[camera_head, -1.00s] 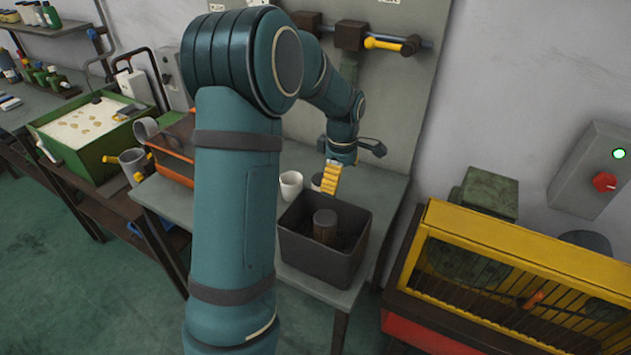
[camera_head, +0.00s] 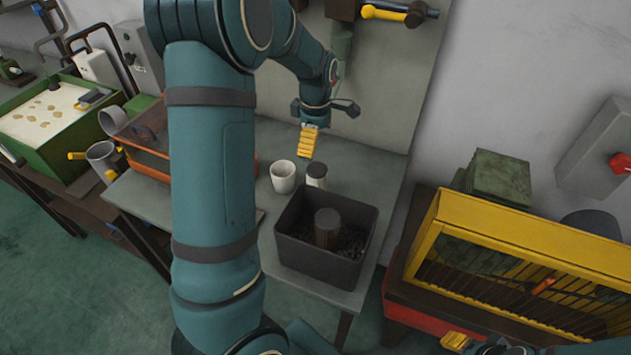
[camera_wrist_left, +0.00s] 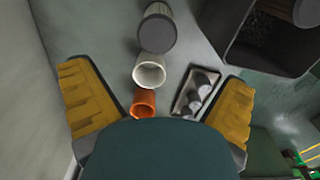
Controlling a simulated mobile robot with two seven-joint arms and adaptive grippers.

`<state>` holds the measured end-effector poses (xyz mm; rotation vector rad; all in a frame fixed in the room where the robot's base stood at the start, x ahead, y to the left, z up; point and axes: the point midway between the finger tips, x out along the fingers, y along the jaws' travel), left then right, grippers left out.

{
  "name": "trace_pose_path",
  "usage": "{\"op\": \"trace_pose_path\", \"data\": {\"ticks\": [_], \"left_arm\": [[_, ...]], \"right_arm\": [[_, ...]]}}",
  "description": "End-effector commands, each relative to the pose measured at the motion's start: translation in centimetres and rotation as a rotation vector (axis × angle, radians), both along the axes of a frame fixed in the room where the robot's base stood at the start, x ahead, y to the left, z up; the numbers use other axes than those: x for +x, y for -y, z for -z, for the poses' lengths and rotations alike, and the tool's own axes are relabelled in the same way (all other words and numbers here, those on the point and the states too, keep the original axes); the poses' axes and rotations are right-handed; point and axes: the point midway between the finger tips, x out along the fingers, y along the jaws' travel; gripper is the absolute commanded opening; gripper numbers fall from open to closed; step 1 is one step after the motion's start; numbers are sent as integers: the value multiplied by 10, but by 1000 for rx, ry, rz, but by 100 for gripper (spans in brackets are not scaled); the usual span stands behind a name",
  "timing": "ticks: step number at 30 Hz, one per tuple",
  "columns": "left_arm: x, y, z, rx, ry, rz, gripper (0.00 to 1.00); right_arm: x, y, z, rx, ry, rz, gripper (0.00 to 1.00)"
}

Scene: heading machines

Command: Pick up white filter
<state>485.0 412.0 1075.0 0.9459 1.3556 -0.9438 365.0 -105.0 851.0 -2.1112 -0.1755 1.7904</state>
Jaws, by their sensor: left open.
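Two white cylinders stand on the grey table in the head view. One is an open, hollow white cup (camera_head: 283,177), also in the left wrist view (camera_wrist_left: 149,70). The other is a white cylinder with a dark top (camera_head: 316,176), also in the left wrist view (camera_wrist_left: 157,28). I cannot tell which is the white filter. My left gripper (camera_head: 308,142) is open and empty above the table, behind and above them; its yellow fingers (camera_wrist_left: 158,103) spread either side of the cup in the wrist view. Part of my right gripper (camera_head: 456,341) shows at the bottom edge; its jaws are unclear.
A dark bin (camera_head: 300,252) holding an upright cylinder stands at the table's front right. The wrist view shows an orange cup (camera_wrist_left: 145,103) below the white one and a small tray (camera_wrist_left: 183,106) with dark round parts. A yellow-framed machine (camera_head: 480,220) stands right.

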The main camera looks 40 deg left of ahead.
Motion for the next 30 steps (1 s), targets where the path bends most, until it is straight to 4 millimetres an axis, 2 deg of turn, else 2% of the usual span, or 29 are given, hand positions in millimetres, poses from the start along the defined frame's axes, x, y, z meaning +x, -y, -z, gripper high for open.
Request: {"op": "trace_pose_path", "data": {"ticks": [1, 7, 17, 25, 30], "left_arm": [[-1, 0, 13, -1, -6, 0, 100], [-1, 0, 48, 0, -4, -1, 100], [1, 0, 69, -1, -2, 0, 100], [4, 0, 105, 0, -4, -1, 100], [4, 0, 115, 1, -1, -1, 100]], "right_arm": [[0, 0, 3, 0, 0, 0, 47], [0, -1, 8, -1, 0, 0, 47], [0, -1, 10, -2, 0, 0, 47], [0, -1, 14, -2, 0, -1, 47], [0, -1, 15, -3, 0, -1, 47]]}}
